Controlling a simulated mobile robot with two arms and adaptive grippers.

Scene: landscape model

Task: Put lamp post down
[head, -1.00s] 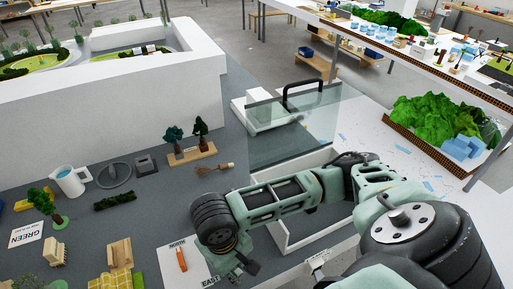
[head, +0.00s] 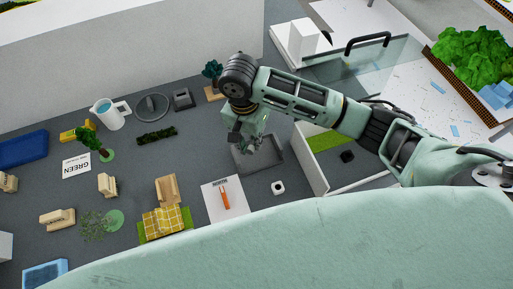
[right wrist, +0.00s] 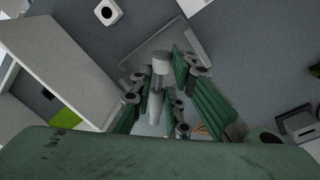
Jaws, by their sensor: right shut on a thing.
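My right gripper (head: 252,138) is above a shallow grey tray (head: 270,158) in the head view, pointing down. In the right wrist view, its fingers (right wrist: 160,95) are closed around the lamp post (right wrist: 156,106), a slim light-grey pole with a wider pale cap (right wrist: 160,62). The grey tray (right wrist: 150,50) lies behind the cap. I cannot tell whether the post touches it. The fingers hide part of the post, and in the head view I cannot make the post out clearly. My left gripper is not in view.
A small white block with a dark hole (head: 278,187) sits below the tray. A white-walled box (head: 318,170) with a green strip stands to the right. A white sheet with an orange tool (head: 225,199) lies left of the block. A dark hedge piece (head: 157,136) lies further left.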

